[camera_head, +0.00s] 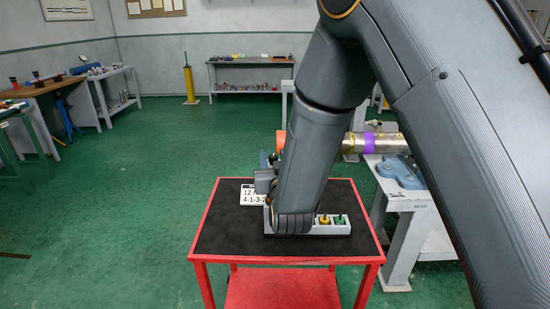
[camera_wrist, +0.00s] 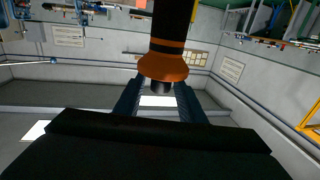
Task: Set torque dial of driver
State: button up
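In the wrist view the driver (camera_wrist: 168,60) is upright in the picture, with a black body and a wide orange collar. Its narrow dark end lies between the two dark fingers of my gripper (camera_wrist: 158,90). The fingers are apart by about the driver's width and seem closed on it; the collar covers their tips. No marks on a torque dial are legible. In the head view my forearm hides most of my gripper (camera_head: 264,181), over the cart's far side. A white card (camera_head: 252,195) beside it reads "12 N" and "4-1-3-2", partly covered.
The red cart (camera_head: 202,240) has a black top. A grey holder (camera_head: 331,230) on it bears a yellow piece (camera_head: 324,219) and a green piece (camera_head: 340,219). At right a pipe (camera_head: 388,143) with a purple band lies above a blue vise (camera_head: 398,172). Open green floor lies left.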

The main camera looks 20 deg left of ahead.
jog(key=shift+s, duration=0.1)
jog(key=b+v, duration=0.2)
jog(key=v, duration=0.5)
jog(key=shift+s+d+b, duration=0.15)
jog(key=shift+s+b, duration=0.15)
jog(key=d+f+m+g+h, duration=0.15)
jog(key=d+f+g, duration=0.25)
jog(key=d, duration=0.6)
jog(key=d+f+m+g+h, duration=0.1)
jog(key=d+f+g+h, duration=0.25)
jog(key=d, duration=0.55)
jog(key=s+d+g, duration=0.2)
jog(key=s+d, duration=0.3)
jog(key=s, duration=0.1)
jog(key=s+d+f+m+g+h, duration=0.1)
jog(key=s+d+g, duration=0.2)
jog(key=s+d, duration=0.3)
jog(key=s+d+f+m+g+h, duration=0.1)
jog(key=s+d+g, duration=0.1)
jog(key=s+d, duration=0.3)
jog(key=shift+s+d+f+g, duration=0.15)
jog(key=shift+s+d+g, duration=0.05)
jog(key=shift+s+g, duration=0.2)
